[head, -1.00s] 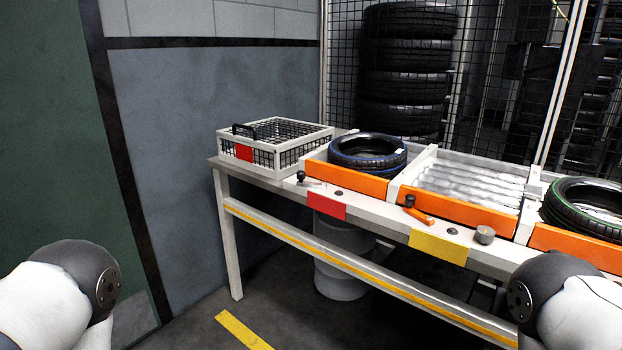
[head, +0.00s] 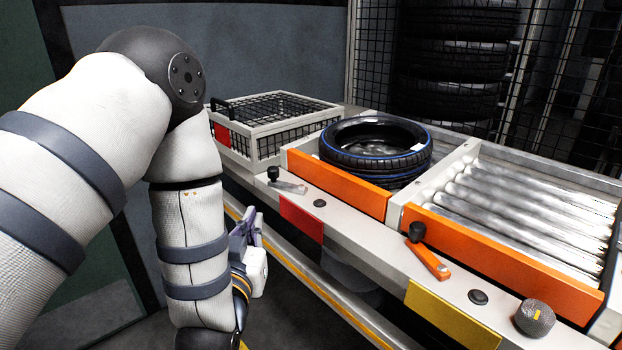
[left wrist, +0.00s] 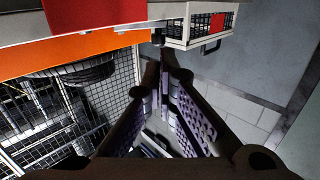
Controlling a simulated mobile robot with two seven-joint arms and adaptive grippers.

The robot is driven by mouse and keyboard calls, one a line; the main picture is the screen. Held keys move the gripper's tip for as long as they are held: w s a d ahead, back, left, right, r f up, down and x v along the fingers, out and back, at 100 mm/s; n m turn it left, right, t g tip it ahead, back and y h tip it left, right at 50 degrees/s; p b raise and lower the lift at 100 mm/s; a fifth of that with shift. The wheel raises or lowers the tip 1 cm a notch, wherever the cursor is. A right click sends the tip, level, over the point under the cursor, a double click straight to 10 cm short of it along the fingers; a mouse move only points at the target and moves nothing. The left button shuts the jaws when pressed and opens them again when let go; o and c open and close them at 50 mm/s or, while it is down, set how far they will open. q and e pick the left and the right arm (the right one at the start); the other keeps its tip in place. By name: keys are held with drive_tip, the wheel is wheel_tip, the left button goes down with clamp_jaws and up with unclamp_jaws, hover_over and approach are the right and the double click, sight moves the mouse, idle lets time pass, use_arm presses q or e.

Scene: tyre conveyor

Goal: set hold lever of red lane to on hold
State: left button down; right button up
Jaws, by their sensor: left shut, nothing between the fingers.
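The red lane's hold lever (head: 289,186) is a short grey metal arm with a black knob at its left end. It lies on the bench ledge above the red plate (head: 302,218), left of a small dark button. In the left wrist view the black knob (left wrist: 158,38) shows beyond the fingertips, beside the red plate (left wrist: 95,14). My left gripper (head: 246,232) is shut and empty, in front of the bench, lower than the lever and apart from it. It also shows in the left wrist view (left wrist: 164,66). My right gripper is out of view.
A blue-striped tyre (head: 375,150) lies behind the orange board (head: 338,182). A wire crate (head: 275,125) stands on the bench's left end. The yellow lane has an orange lever (head: 430,258), a button and a round knob (head: 534,317). A wire fence stands behind.

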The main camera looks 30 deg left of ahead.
use_arm(q)
approach(269, 174)
drive_tip(key=x, duration=0.6)
drive_tip(key=shift+w+b, duration=0.3)
drive_tip(key=shift+w, duration=0.15)
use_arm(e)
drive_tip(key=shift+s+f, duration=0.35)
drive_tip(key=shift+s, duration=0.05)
